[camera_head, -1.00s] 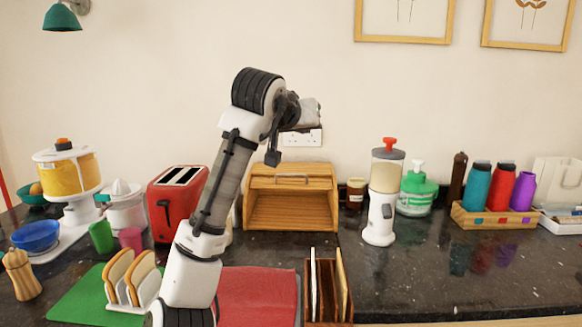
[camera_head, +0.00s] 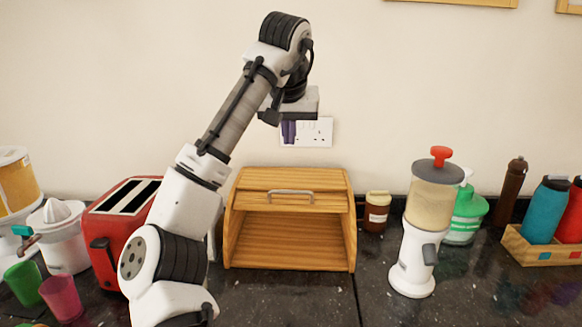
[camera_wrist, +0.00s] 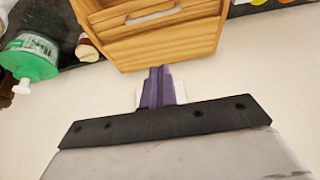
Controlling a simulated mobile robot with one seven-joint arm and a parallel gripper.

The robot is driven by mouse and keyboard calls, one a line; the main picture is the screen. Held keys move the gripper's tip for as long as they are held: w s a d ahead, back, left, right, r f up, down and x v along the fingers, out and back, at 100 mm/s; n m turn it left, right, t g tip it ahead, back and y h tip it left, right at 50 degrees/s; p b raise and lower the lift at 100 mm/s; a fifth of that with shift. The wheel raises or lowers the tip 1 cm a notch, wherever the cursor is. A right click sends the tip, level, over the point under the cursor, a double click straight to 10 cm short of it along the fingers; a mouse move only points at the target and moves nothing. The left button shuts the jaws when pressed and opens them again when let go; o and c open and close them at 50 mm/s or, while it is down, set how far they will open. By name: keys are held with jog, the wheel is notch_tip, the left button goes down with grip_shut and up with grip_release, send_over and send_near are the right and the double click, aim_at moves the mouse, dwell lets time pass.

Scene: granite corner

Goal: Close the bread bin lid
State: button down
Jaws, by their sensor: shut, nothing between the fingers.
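The wooden bread bin (camera_head: 238,243) stands on the dark counter against the wall. Its front is open and its inside looks empty. The slatted lid (camera_head: 325,200) is rolled up at the top, with a metal handle (camera_head: 290,193) along it. My gripper (camera_head: 289,131) is shut and empty, above and behind the bin's top, in front of the wall. In the wrist view my purple fingers (camera_wrist: 157,72) are together and point toward the bin's top edge; the bin (camera_wrist: 165,45) appears upside down with its handle (camera_wrist: 153,15) beyond the fingertips. No contact shows.
A red toaster (camera_head: 105,225) stands left of the bin. A small brown jar (camera_head: 376,212) and a white dispenser (camera_head: 415,255) stand to the right. A wall socket (camera_head: 318,132) is behind my gripper. The counter before the bin is partly clear.

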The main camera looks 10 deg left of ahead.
jog(key=w, duration=0.1)
jog(key=p, duration=0.2)
send_over(290, 200)
jog(key=w, duration=0.1)
notch_tip(290, 200, down, 8)
jog(key=shift+w+a+f, duration=0.1)
jog(key=shift+a+f, duration=0.05)
jog(key=shift+f, duration=0.05)
jog(key=shift+s+f, duration=0.65)
jog(key=shift+f, duration=0.15)
jog(key=shift+s+d+f+p, duration=0.3)
jog(key=shift+s+d+f, duration=0.05)
jog(key=shift+s+f, duration=0.35)
jog(key=shift+f, duration=0.1)
